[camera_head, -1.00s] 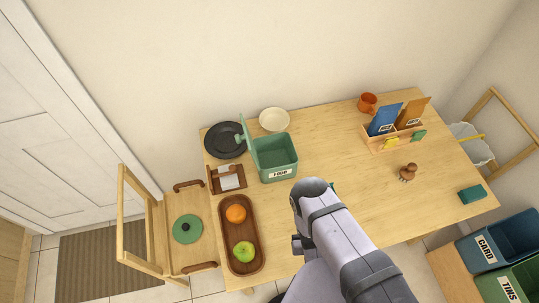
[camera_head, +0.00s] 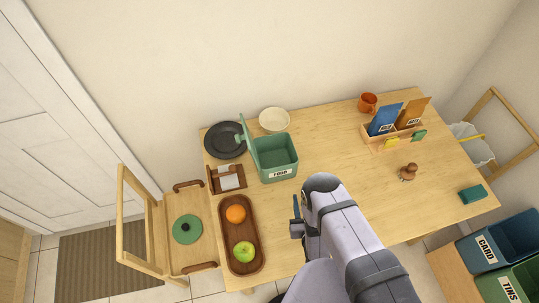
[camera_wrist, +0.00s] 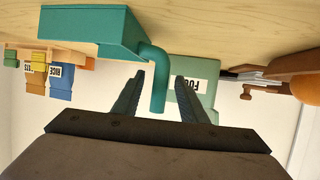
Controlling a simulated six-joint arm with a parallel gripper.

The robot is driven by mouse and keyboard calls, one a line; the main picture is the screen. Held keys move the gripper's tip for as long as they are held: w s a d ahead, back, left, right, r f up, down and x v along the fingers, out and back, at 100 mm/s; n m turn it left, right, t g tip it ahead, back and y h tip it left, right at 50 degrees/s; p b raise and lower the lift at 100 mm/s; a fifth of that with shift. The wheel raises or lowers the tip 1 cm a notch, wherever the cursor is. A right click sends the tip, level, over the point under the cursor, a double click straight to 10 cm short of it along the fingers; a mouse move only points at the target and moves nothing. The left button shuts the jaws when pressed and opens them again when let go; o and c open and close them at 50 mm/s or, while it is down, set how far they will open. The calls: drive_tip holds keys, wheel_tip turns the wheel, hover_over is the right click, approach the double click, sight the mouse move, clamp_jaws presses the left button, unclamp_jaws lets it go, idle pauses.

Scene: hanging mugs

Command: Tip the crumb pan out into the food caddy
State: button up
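The teal crumb pan (camera_wrist: 92,32) with its bent handle (camera_wrist: 158,78) is close in front of my gripper in the wrist view, which looks upside down. My gripper (camera_wrist: 160,75) is open, its two dark fingers on either side of the handle, with a small gap showing on each side. The caddy also shows behind the fingers in the wrist view (camera_wrist: 190,68).
A wooden tray (camera_head: 224,265) with an orange and a green apple lies left of my arm. A black plate (camera_head: 225,140), a cream bowl (camera_head: 274,120) and a small wooden holder (camera_head: 227,178) surround the caddy.

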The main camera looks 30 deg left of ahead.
clamp_jaws()
drive_tip(key=shift+r, duration=2.55)
